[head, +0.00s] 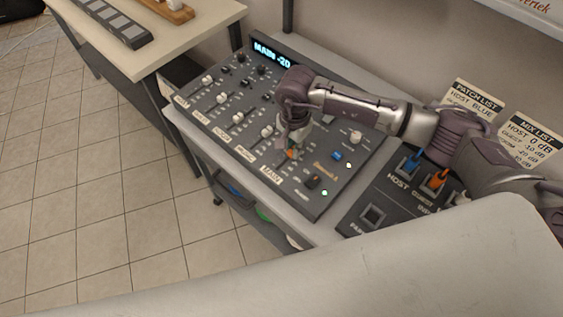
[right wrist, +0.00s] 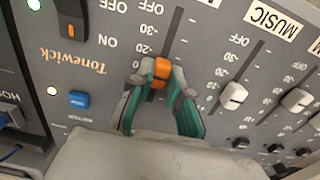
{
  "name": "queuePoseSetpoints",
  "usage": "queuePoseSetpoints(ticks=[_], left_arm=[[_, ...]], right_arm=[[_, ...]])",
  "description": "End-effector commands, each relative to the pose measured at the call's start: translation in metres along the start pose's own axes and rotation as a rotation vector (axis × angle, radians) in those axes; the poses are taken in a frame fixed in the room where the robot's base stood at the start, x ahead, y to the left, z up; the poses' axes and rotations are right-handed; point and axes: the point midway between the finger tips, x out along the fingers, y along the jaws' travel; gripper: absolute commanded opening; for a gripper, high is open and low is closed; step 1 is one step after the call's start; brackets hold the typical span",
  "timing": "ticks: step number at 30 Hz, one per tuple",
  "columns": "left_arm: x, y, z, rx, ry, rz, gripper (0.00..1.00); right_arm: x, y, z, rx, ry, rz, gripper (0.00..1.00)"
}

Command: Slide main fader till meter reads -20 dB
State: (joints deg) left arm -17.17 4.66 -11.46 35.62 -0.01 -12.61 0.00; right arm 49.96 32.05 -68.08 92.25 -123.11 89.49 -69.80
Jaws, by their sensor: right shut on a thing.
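The mixer (head: 222,128) stands on a light bench, and its display (head: 271,54) reads "MAIN -20". The orange main fader cap (head: 290,154) shows just below my right gripper (head: 291,136) in the head view. In the right wrist view, the orange cap (right wrist: 161,70) sits between the green-padded fingertips of my right gripper (right wrist: 160,78), which is shut on it. The cap is in its slot beside the dB scale, near the -20 mark as far as I can tell. My left gripper is not in view.
White-capped faders (head: 267,131) run beside the main one, the nearest labelled MUSIC. A blue switch (head: 336,155) lies to its right. A patch panel (head: 372,214) with blue and orange plugs stands close on the right. Another table (head: 165,40) is at upper left.

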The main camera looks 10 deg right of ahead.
Motion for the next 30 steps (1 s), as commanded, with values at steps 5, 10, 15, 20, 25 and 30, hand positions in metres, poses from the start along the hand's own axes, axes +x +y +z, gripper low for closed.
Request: queuePoseSetpoints(ticks=[5,10,15,20,25,30], left_arm=[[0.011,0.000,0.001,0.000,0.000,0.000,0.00],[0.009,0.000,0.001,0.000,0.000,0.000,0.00],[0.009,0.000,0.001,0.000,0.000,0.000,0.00],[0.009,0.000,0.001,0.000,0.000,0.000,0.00],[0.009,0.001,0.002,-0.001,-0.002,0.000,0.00],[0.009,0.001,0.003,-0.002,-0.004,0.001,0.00]], right_arm=[[0.001,0.000,-0.014,0.001,0.001,-0.002,0.00],[-0.001,0.000,-0.014,0.001,0.000,-0.001,0.00],[-0.001,0.000,-0.014,0.001,0.000,-0.001,0.31],[-0.001,0.000,-0.013,0.000,0.000,-0.001,0.44],[0.000,0.000,-0.013,0.000,0.000,-0.001,0.44],[-0.010,-0.001,-0.014,0.000,0.002,-0.003,0.44]])
